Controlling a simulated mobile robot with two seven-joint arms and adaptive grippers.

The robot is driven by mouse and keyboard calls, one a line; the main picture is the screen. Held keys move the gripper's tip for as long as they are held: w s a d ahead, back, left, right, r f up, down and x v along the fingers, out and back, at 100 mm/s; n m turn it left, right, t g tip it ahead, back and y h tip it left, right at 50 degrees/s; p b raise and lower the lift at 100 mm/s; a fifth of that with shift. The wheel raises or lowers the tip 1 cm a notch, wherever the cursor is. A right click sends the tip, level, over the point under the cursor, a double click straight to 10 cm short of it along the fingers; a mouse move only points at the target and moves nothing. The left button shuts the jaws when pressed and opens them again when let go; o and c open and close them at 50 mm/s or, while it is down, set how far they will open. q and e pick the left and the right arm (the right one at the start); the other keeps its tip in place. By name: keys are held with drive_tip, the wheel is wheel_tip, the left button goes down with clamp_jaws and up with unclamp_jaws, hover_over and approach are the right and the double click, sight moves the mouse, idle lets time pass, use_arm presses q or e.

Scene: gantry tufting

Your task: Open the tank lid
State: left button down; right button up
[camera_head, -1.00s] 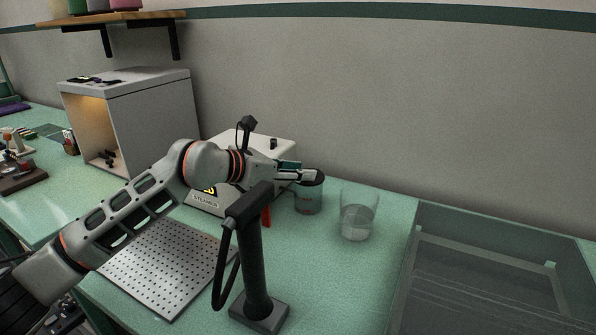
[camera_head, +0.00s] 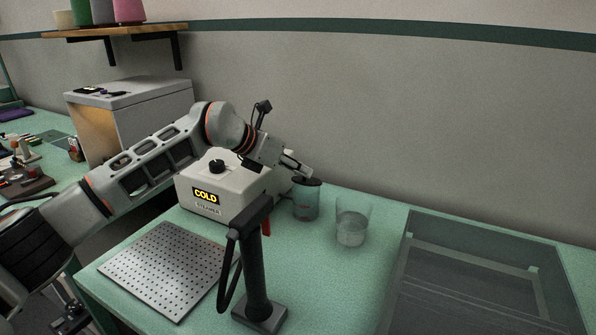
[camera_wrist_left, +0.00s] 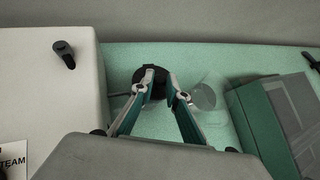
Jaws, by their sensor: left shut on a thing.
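The tank (camera_head: 306,203) is a grey-blue, see-through canister with a dark round lid (camera_head: 312,182). In the left wrist view the dark lid (camera_wrist_left: 154,90) is between and partly behind the fingertips (camera_wrist_left: 160,84). The lid still sits at the tank's top; I cannot tell whether any gap has opened. My right gripper is not in view.
A clear glass with liquid (camera_head: 351,229) stands just right of the tank. A black post (camera_head: 255,265) rises in front. A perforated metal plate (camera_head: 165,268) lies at the front left. A dark see-through tray (camera_head: 480,275) fills the right side.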

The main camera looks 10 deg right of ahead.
use_arm(q)
drive_tip(key=shift+w+d+r+g+y+b, duration=0.25)
drive_tip(key=shift+w+g+y+b, duration=0.1)
drive_tip(key=shift+g+y+b, duration=0.15)
drive_tip(key=shift+w+d+g+b, duration=0.2)
drive_tip(key=shift+g+b, duration=0.1)
drive_tip(key=shift+b, duration=0.25)
drive_tip(key=shift+w+n+y+b, duration=0.15)
drive_tip(key=shift+n+y+b, duration=0.15)
drive_tip(key=shift+b, duration=0.4)
drive_tip(key=shift+w+d+g+b, duration=0.1)
drive_tip(key=shift+g+b, duration=0.2)
drive_tip(key=shift+b, duration=0.35)
drive_tip(key=shift+r, duration=0.1)
drive_tip(key=shift+b, duration=0.45)
drive_tip(key=shift+d+r+y+b, duration=0.1)
drive_tip(key=shift+r+y+b, duration=0.2)
drive_tip(key=shift+r+b, duration=0.1)
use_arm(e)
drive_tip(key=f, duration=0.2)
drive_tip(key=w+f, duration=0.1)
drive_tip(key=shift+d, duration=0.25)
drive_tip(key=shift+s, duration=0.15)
